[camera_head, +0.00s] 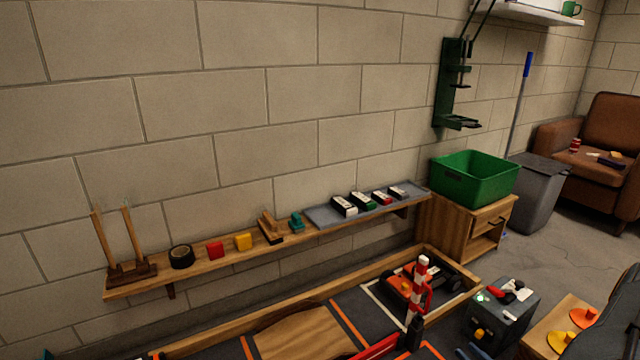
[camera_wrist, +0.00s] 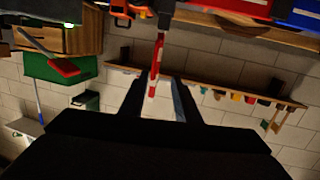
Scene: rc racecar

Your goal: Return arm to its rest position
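My gripper (camera_wrist: 160,84) shows in the wrist view as two dark fingers set apart, with a lit gap between them. A red and white striped pole (camera_wrist: 157,52) shows through this gap; the fingers do not appear closed on it. That view looks upside down, with the shelf at its right. I cannot make out my gripper in the head view. There a red and white striped post (camera_head: 420,275) stands upright at the track, with a red bar beside its dark base.
A wall shelf (camera_head: 210,267) carries small blocks, a tape roll and a grey tray (camera_head: 325,216). A green bin (camera_head: 475,180) sits on a wooden cabinet (camera_head: 500,216). An orange and black car (camera_head: 402,285) is in the wood-edged track. A dark box (camera_head: 500,318) stands to its right.

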